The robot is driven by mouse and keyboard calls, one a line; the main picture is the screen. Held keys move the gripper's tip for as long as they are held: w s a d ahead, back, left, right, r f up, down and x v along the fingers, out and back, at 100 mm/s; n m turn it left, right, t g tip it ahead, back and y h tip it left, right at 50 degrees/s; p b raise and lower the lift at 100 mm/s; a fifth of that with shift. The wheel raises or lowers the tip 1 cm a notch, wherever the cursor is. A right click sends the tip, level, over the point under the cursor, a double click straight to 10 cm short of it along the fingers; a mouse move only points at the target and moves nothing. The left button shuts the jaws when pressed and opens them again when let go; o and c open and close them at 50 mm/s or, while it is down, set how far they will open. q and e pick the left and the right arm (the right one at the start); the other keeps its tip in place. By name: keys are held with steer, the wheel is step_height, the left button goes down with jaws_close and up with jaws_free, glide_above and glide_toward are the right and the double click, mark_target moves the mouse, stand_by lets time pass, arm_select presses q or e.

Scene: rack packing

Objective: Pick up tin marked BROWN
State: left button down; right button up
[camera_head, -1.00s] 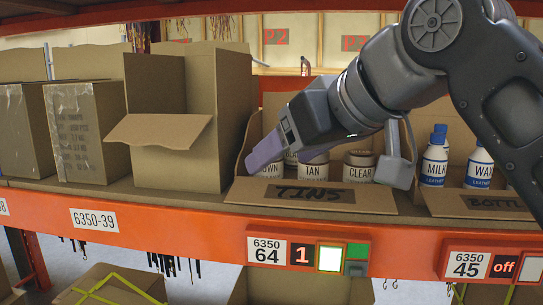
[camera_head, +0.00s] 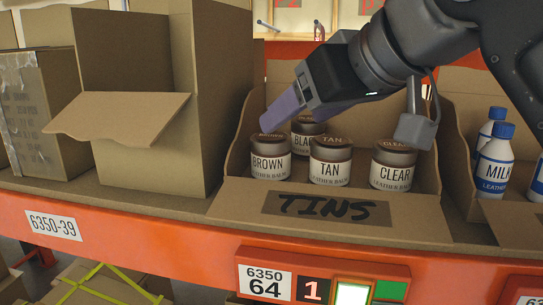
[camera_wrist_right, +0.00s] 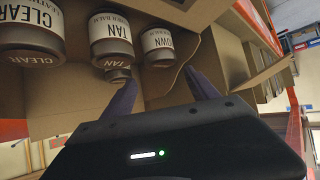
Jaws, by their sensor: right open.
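The BROWN tin (camera_head: 270,166) is a round tin with a pale label and a brown lid. It stands upright at the left of the open cardboard bin marked TINS (camera_head: 425,212). It also shows upside down in the right wrist view (camera_wrist_right: 157,47). My right gripper (camera_head: 287,118) is open and empty, just above the BROWN tin and apart from it in the head view. In the wrist view its two fingers (camera_wrist_right: 159,82) point towards the tin, one on each side below it. My left gripper is not in view.
A tall cardboard box (camera_head: 205,110) stands left of the bin. Blue-capped bottles (camera_head: 494,165) are in the bin at right.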

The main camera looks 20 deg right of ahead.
mark_target(273, 136)
steer(key=shift+x, duration=1.05)
steer(key=x, duration=0.5)
steer(key=shift+a+f, duration=0.2)
steer(key=c, duration=1.2)
